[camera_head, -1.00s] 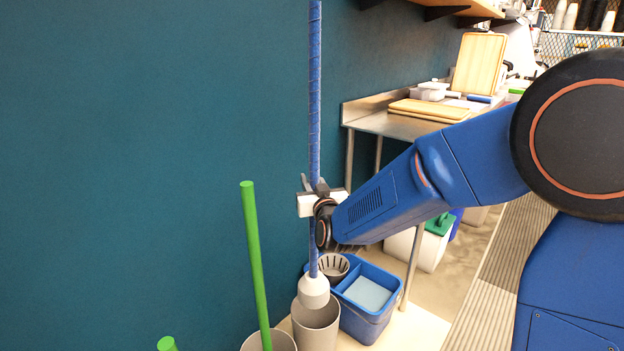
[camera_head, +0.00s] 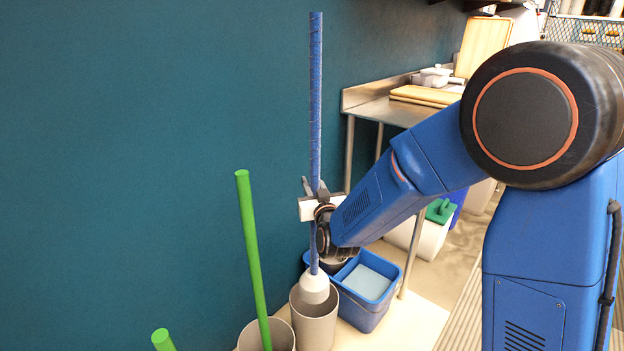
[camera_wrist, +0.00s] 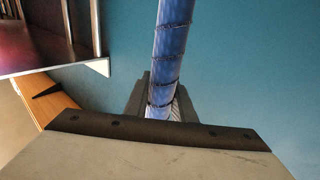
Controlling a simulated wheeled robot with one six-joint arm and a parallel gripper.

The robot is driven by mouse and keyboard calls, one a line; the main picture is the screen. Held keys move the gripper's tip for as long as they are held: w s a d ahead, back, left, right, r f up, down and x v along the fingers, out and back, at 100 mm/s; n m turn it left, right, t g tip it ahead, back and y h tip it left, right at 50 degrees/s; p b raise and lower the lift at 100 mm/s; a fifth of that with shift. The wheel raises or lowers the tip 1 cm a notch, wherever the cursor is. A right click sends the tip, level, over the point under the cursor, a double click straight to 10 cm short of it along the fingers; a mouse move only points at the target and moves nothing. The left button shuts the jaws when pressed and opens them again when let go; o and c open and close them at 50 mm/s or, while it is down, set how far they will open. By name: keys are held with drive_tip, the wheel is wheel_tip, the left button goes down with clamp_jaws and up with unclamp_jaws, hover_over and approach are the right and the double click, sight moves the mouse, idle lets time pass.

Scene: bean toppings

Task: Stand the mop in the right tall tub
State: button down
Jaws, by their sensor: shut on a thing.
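The mop (camera_head: 316,110) has a long blue handle and a white head. It stands upright in my gripper (camera_head: 318,196), which is shut on the handle. In the wrist view the blue handle (camera_wrist: 171,50) runs up between the fingers (camera_wrist: 160,100). The white mop head (camera_head: 314,288) is at the mouth of the right tall tub (camera_head: 316,325), a grey round bin. Its lower end overlaps the tub's opening; I cannot tell how far inside it is.
A second grey tub (camera_head: 280,338) to the left holds a green pole (camera_head: 252,250). Another green pole (camera_head: 163,341) shows at the bottom edge. A blue bucket (camera_head: 372,318) stands right of the right tub. A steel table (camera_head: 385,112) is behind, and a teal wall (camera_head: 130,130) runs along the left.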

sight(315, 241)
drive_tip(key=shift+f, duration=9.05)
drive_tip(key=c, duration=1.4)
unclamp_jaws()
drive_tip(key=shift+f, duration=0.1)
drive_tip(key=shift+v, duration=3.75)
